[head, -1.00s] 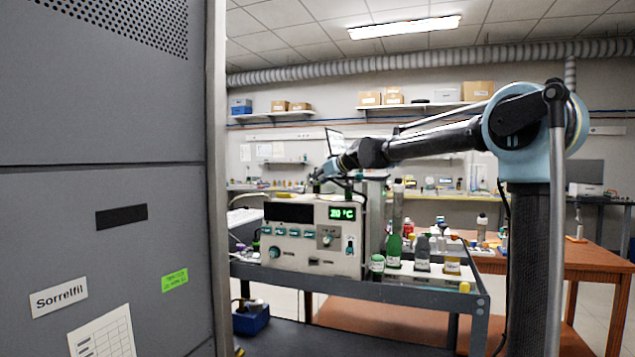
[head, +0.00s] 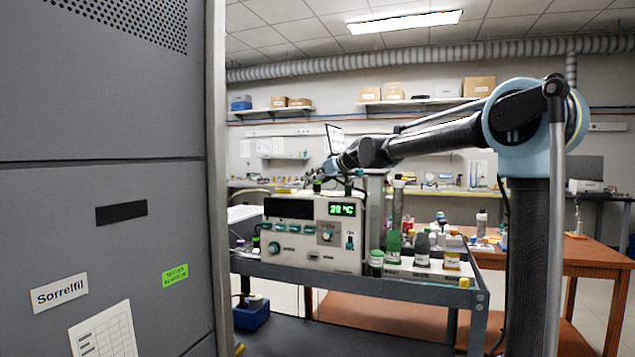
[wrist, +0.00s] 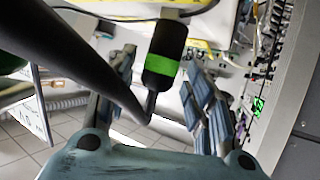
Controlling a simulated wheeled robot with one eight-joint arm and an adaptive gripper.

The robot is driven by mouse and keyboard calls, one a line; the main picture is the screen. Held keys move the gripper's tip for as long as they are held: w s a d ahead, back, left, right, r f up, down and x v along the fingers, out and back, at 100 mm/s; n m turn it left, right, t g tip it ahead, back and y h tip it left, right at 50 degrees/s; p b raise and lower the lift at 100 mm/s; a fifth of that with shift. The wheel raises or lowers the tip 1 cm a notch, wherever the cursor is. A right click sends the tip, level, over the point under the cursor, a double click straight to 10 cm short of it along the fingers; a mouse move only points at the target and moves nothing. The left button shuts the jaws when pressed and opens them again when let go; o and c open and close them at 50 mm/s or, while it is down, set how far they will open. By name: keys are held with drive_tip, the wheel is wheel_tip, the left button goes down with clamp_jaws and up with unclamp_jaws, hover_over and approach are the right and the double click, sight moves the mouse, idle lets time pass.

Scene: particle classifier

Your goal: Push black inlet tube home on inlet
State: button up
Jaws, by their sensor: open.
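The wrist view shows a thick black tube (wrist: 75,55) running from the upper left down to the middle. Its lower end lies close to the narrow black tip of a black cylinder with a green band (wrist: 160,66). I cannot tell whether tube and tip are joined, or which part is the inlet. My gripper (wrist: 163,68) is open, with one finger on each side of the cylinder and a gap at the right finger. In the head view my gripper (head: 328,171) is small, above the beige instrument (head: 290,256); the tube cannot be made out there.
The instrument stands on a grey cart (head: 420,293) with several bottles, including a green one (head: 394,243), at its right. A tall grey cabinet (head: 100,215) fills the left. A brown table (head: 560,262) stands at the right.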

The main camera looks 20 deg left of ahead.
drive_tip(key=v, duration=1.2)
drive_tip(key=shift+d+f, duration=0.1)
drive_tip(key=shift+f, duration=0.05)
drive_tip(key=s+d+f+m+g+h, duration=0.1)
drive_tip(key=s+d+f+m+h, duration=0.1)
drive_tip(key=s+d+f, duration=0.45)
drive_tip(key=s+d+f+m+h, duration=0.15)
drive_tip(key=s+d+f, duration=0.25)
drive_tip(key=d+f, duration=0.55)
drive_tip(key=s+d+f+m+g+h, duration=0.1)
drive_tip(key=s+d+f+h, duration=0.1)
drive_tip(key=s+d+f, duration=0.45)
drive_tip(key=s+d+f+m+g+h, duration=0.1)
drive_tip(key=s+d+f+m+h, duration=0.1)
drive_tip(key=s+d+f, duration=0.7)
drive_tip(key=s+d+f+m+g+h, duration=0.2)
drive_tip(key=s+d+f, duration=0.7)
drive_tip(key=f, duration=0.5)
drive_tip(key=shift+s+d+m+h, duration=0.3)
drive_tip(key=shift+d+m+h, duration=0.6)
drive_tip(key=shift+m, duration=0.35)
drive_tip(key=shift+w+f+g, duration=0.15)
drive_tip(key=shift+w+g, duration=0.15)
drive_tip(key=shift+w, duration=0.2)
